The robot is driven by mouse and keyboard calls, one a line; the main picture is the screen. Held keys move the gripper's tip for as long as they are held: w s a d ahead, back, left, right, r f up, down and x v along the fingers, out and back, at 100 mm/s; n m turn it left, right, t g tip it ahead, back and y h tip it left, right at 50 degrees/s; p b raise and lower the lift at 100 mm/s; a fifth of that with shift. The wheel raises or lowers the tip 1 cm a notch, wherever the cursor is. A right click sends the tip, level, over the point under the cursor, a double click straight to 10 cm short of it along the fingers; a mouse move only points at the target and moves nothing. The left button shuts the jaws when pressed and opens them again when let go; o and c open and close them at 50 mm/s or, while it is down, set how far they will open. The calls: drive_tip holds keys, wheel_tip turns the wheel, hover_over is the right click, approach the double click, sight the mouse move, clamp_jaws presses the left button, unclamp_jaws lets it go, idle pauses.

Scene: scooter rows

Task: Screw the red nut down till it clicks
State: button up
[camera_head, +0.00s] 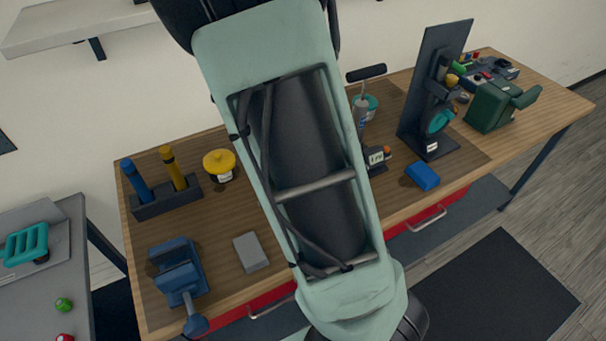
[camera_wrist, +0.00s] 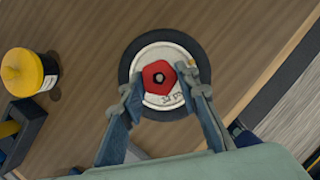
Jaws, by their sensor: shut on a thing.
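The red nut (camera_wrist: 159,77) sits at the middle of a round disc (camera_wrist: 168,49) with a dark rim and a pale face, seen from above in the wrist view. A dark stud end shows in the nut's centre. My gripper (camera_wrist: 161,80) has one finger on each side of the nut and is shut on it. Some dark lettering shows on the disc beside the right finger. In the head view my arm hides the gripper, the nut and the disc.
A yellow-topped pot (camera_head: 220,165), a blue vise (camera_head: 178,270) and a grey block (camera_head: 250,252) stand on the wooden bench. A dark upright stand (camera_head: 434,90) and a blue block (camera_head: 422,176) are at right. A side table (camera_head: 45,270) holds small green and red pieces.

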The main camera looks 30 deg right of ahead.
drive_tip(key=shift+d+r+m, duration=0.1)
drive_tip(key=shift+d+m, duration=0.3)
drive_tip(key=shift+d, duration=0.15)
drive_tip(key=o, duration=1.2)
drive_tip(key=shift+s+d, duration=0.1)
drive_tip(key=shift+d, duration=0.1)
drive_tip(key=shift+a, duration=0.1)
drive_tip(key=shift+a+r, duration=0.1)
drive_tip(key=shift+a, duration=0.1)
drive_tip(key=shift+v, duration=5.85)
drive_tip(key=shift+a, duration=0.1)
